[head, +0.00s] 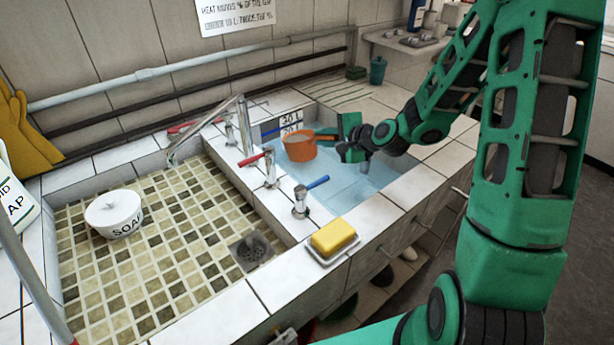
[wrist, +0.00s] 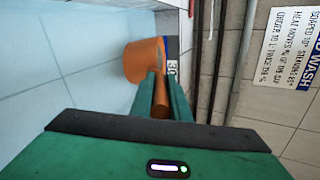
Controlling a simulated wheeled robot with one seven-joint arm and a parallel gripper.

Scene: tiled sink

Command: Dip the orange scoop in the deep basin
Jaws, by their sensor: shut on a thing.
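The orange scoop (head: 299,146) is held over the deep basin (head: 345,188), which has light blue water in it. My gripper (head: 340,140) is shut on the scoop's handle from the right. In the wrist view, the scoop (wrist: 144,62) shows beyond the fingertips, with its orange handle between the two green fingers of my gripper (wrist: 160,90). The scoop's cup is near the basin's back wall, by the litre markings (head: 291,124). I cannot tell whether its bottom touches the water.
The shallow tiled basin (head: 150,262) on the left holds a white soap bowl (head: 114,213). Taps with red and blue levers (head: 270,168) stand on the divider. A yellow sponge (head: 333,236) lies on a dish at the front edge. A pipe (head: 190,66) runs along the wall.

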